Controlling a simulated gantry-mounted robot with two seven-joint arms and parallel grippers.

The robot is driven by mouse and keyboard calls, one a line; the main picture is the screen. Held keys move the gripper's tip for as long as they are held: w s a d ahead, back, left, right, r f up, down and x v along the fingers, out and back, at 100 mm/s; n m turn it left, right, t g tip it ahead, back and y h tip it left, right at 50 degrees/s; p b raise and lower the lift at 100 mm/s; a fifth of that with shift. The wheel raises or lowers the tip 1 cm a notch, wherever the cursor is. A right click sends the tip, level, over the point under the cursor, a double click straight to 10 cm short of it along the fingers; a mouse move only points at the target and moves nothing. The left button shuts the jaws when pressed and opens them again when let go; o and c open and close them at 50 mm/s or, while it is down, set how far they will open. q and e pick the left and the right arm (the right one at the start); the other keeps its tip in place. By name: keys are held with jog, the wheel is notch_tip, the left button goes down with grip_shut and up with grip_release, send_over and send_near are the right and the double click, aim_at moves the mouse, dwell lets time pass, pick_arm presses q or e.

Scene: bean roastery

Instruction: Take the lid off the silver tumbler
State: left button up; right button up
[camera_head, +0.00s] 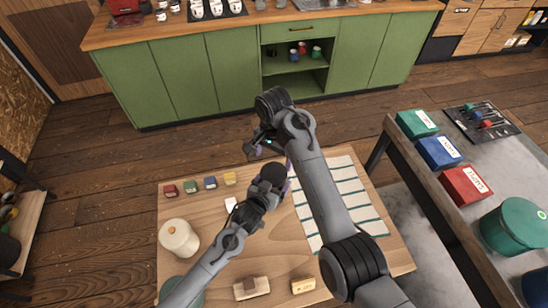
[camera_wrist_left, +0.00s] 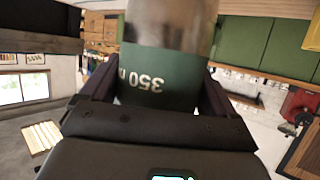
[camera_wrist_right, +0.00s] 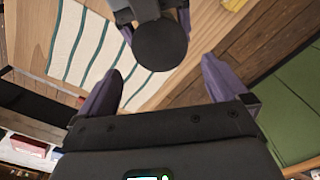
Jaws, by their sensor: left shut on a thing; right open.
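The silver tumbler (camera_wrist_left: 165,65) fills the upper middle of the left wrist view, with a dark green band marked 350. My left gripper (camera_wrist_left: 155,92) is shut on it, one finger on each side, and holds it above the table. Its black round lid (camera_wrist_right: 160,45) is on top and faces the right wrist camera; it also shows in the head view (camera_head: 272,173). My right gripper (camera_wrist_right: 162,70) is open and empty, with the lid just beyond and between its fingertips. In the head view the right gripper (camera_head: 270,153) is close above the lid. The tumbler's body is mostly hidden there.
The wooden table (camera_head: 180,270) holds a striped cloth (camera_head: 350,200), a cream canister (camera_head: 178,238), several small coloured blocks (camera_head: 210,182) and two wooden blocks at the front. A grey side table (camera_head: 400,150) at right carries boxes and a green canister (camera_head: 515,228). Green cabinets stand behind.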

aim_at(274, 173)
jog(key=shift+f, duration=3.8)
jog(key=c, duration=0.8)
jog(key=n, duration=0.6)
jog(key=shift+n, duration=0.3)
jog(key=o, duration=0.8)
